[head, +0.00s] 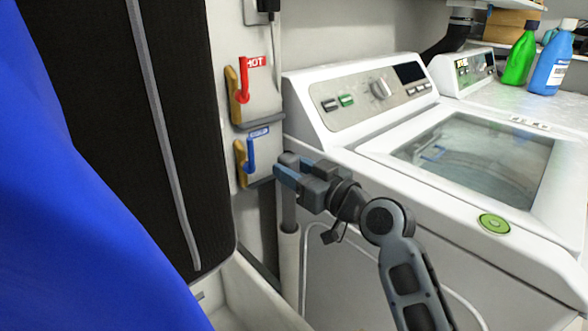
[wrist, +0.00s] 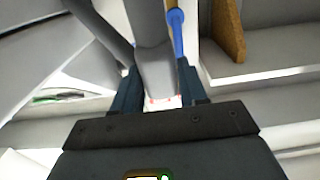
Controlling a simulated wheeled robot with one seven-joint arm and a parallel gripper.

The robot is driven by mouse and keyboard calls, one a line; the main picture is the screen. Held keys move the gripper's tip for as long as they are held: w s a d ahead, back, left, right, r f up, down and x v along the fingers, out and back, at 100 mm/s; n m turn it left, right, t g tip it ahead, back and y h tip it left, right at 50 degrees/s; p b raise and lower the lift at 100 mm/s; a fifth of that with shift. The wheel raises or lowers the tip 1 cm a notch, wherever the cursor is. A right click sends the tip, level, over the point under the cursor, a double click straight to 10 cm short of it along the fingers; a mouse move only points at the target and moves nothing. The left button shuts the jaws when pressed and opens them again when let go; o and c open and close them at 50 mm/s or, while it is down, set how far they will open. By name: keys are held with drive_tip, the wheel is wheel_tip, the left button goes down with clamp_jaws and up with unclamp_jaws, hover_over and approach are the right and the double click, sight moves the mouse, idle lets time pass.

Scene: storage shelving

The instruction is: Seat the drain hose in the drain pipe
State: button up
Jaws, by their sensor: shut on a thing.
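In the wrist view, the hose (wrist: 156,72) runs between the two fingers of my gripper (wrist: 160,85). In the head view, the hose hangs about upright below the fingers, its lower part meeting the top of the pale drain pipe (head: 289,265). I cannot tell how deep the hose end sits in the pipe. The part of the hose in the jaws is hidden in the head view.
A white washer (head: 345,150) stands close on the right. A red hot valve handle (head: 242,82) and a blue valve handle (head: 251,155) stick out from the wall at left; the blue one shows near the right finger (wrist: 177,40). Green (head: 521,55) and blue (head: 553,62) bottles stand far right.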

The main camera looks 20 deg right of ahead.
sight(294, 210)
drive_tip(key=shift+f+b, duration=5)
drive_tip(key=shift+b, duration=0.05)
drive_tip(key=shift+f, duration=0.2)
